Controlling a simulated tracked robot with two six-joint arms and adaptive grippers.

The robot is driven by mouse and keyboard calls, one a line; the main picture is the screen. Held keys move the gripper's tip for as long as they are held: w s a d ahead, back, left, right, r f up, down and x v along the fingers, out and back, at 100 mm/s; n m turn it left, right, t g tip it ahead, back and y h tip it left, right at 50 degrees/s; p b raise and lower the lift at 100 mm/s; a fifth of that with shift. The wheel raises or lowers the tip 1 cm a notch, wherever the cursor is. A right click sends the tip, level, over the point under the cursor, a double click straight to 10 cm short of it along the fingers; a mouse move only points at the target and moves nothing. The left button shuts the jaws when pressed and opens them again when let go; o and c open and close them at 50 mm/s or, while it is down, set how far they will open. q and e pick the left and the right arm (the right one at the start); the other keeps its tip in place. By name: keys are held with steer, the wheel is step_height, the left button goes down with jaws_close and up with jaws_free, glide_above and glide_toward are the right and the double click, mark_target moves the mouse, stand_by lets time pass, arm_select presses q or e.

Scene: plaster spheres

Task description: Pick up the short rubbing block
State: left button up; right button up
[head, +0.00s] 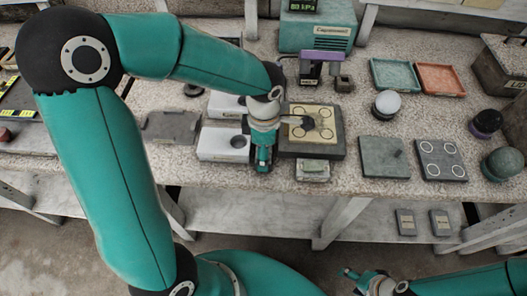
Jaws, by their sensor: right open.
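I cannot tell for sure which thing is the short rubbing block. A small pale block (313,170) lies near the table's front edge, in front of a board with a cream top (327,121). Two white blocks, one at the back (227,106) and one in front (219,146), lie left of that board, partly hidden by my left arm. My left gripper (263,163) points down beside the front white block, left of the small pale block; its fingers are too small to read. My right gripper (357,282) is open and empty at the bottom, below the table's front edge.
A grey slab (384,157) and a plate with white rings (441,160) lie right of the board. A white sphere (387,104), a green tray (394,75) and an orange tray (441,79) are behind. Two small dark plates (405,222) are on the lower shelf.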

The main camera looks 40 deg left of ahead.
arm_select(q)
steer(key=c, duration=0.4)
step_height(320, 180, up, 20)
steer(key=shift+r+p, duration=0.1)
steer(key=shift+p, duration=0.55)
steer(key=o, duration=0.7)
steer(key=c, duration=0.6)
